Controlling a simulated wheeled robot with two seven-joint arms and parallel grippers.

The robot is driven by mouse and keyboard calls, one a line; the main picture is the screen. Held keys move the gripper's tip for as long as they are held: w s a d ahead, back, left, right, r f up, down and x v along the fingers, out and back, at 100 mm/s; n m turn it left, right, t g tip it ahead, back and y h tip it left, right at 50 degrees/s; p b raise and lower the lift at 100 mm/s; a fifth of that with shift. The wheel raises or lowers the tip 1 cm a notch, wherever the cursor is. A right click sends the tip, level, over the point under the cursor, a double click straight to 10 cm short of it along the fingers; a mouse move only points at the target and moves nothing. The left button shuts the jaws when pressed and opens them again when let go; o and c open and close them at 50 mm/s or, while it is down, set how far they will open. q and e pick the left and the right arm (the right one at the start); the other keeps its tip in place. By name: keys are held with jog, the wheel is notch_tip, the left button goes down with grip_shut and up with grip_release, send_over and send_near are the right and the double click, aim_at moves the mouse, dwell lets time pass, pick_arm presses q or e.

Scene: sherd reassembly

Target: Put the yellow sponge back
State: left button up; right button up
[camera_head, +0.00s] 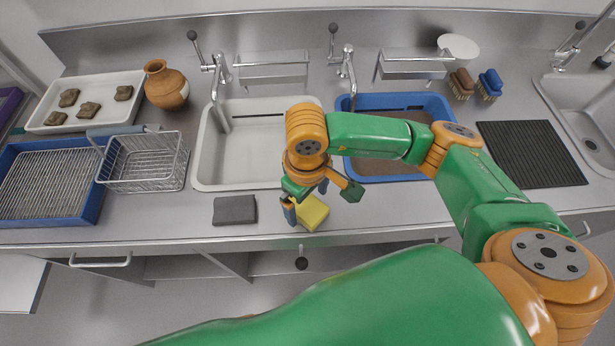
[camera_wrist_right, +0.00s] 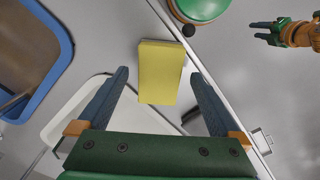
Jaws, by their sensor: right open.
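The yellow sponge (camera_head: 312,213) lies on the steel counter near its front edge, in front of the space between the white sink and the blue basin. My right gripper (camera_head: 306,198) is above it, pointing down, and partly covers it in the head view. In the right wrist view the sponge (camera_wrist_right: 160,72) shows between and beyond the fingertips of my open right gripper (camera_wrist_right: 155,75), with a gap on both sides. My left gripper (camera_wrist_right: 264,32) shows small at the upper right of the wrist view, fingers apart and empty; it is not seen in the head view.
A dark grey block (camera_head: 235,210) lies left of the sponge. The white sink (camera_head: 205,165) and blue basin (camera_head: 440,104) lie behind. A wire basket (camera_head: 150,165) and blue tray (camera_head: 65,220) are left. Steel racks (camera_head: 272,72) (camera_head: 412,68) and taps stand behind the sinks.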

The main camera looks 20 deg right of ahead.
aim_at(307, 206)
notch_tip(307, 206, up, 11)
jog(key=b, duration=0.1)
jog(key=shift+f, duration=0.15)
